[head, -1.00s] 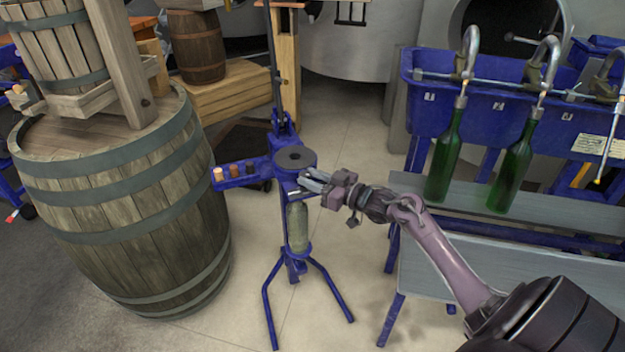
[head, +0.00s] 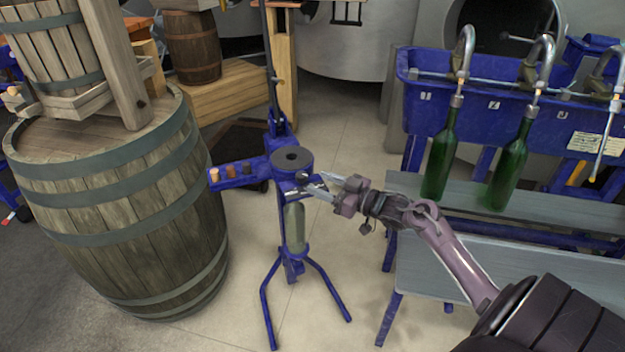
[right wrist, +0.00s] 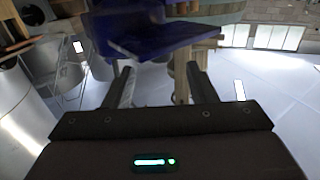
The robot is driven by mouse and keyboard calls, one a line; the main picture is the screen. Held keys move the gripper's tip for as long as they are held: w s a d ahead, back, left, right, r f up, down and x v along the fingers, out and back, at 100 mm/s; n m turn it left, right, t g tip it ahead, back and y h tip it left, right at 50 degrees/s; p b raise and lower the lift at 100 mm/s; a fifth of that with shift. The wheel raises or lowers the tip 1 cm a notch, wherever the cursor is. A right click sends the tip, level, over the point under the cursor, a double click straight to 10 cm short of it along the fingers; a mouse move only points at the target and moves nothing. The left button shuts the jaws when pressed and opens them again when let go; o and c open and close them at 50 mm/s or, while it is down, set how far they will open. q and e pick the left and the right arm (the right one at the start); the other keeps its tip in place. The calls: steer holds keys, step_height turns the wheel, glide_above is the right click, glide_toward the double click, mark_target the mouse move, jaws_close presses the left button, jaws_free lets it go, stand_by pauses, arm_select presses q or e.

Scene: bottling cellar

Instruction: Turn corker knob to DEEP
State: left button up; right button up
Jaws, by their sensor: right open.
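The blue floor corker (head: 292,161) stands in the middle of the head view, with a dark round disc on top and a pale green bottle (head: 295,228) upright in its frame. A small dark knob (head: 303,177) appears on its front, just below the disc; its pointer and markings are too small to read. My right gripper (head: 318,186) is open at the corker's front right, its fingertips close to the knob; I cannot tell whether they touch. In the right wrist view the blue corker body (right wrist: 160,40) lies ahead of the spread fingers (right wrist: 160,88). My left gripper is out of view.
A large barrel (head: 120,210) stands left of the corker. A blue side arm (head: 238,174) with several small corks sticks out leftward. The blue filler (head: 425,105) with green bottles (head: 441,155) and a grey bench (head: 480,262) stand right.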

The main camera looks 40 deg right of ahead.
steer(key=shift+v, duration=1.7)
steer(key=s+f+m+g+h+p, duration=0.1)
steer(key=s+f+m+g+h, duration=0.1)
steer(key=f, duration=0.7)
steer(key=s+f+m+g+h+p, duration=0.1)
steer(key=s+f+h+p, duration=0.1)
steer(key=f, duration=0.7)
steer(key=s+a+f+m+g+h+p, duration=0.1)
steer(key=s+a+f+g, duration=0.15)
steer(key=s+f, duration=0.4)
steer(key=s+a+f+g+h, duration=0.15)
steer(key=s+a+f, duration=0.25)
steer(key=f, duration=0.5)
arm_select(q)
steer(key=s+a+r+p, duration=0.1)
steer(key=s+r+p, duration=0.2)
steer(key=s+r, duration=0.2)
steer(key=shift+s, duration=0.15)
arm_select(e)
steer(key=s+a+f+g, duration=0.3)
steer(key=s+a+f, duration=0.1)
steer(key=s, duration=0.5)
steer(key=s+a+f+n+g, duration=0.1)
steer(key=s+a+f, duration=0.3)
steer(key=s, duration=0.6)
steer(key=s+a+f+g, duration=0.4)
steer(key=s+a+f, duration=0.1)
steer(key=s, duration=0.5)
steer(key=shift+n+g, duration=0.3)
steer(key=shift+n, duration=0.1)
